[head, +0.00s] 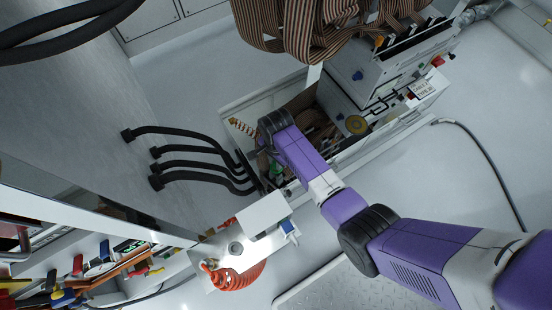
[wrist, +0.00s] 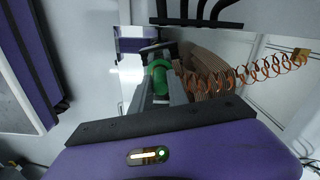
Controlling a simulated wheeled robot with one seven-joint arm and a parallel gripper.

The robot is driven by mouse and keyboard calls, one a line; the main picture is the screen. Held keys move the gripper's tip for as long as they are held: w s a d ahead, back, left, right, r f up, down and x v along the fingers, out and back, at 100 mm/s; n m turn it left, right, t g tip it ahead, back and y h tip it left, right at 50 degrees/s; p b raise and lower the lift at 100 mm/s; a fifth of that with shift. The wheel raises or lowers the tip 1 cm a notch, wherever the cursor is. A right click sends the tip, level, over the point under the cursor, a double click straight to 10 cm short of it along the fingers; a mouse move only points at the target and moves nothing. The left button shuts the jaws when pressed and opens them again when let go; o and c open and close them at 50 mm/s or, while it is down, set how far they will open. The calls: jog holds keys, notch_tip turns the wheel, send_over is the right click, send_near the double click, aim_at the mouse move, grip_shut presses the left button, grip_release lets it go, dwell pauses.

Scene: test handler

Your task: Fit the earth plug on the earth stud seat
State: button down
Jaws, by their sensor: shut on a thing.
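My gripper (wrist: 160,95) is shut on the green earth plug (wrist: 158,72), which sits between the two grey fingers in the wrist view. In the head view a little of the green plug (head: 278,168) shows below my arm's end, inside the open cabinet bay. My arm hides most of the gripper there. I cannot make out the earth stud seat in either view, nor tell whether the plug touches anything.
A copper coil (wrist: 245,75) stretches right of the fingers in the wrist view, beside brown ribbed cable (wrist: 208,62). Black cables (head: 190,150) enter the open bay (head: 228,112) from the left. A red coiled cord (head: 235,280) lies at a white box. Grey floor on the right is mostly open.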

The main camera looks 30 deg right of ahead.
jog(key=shift+f, duration=0.3)
jog(key=c, duration=1.2)
grip_release()
notch_tip(320, 180, up, 8)
jog(key=p, duration=0.3)
jog(key=shift+p, duration=0.3)
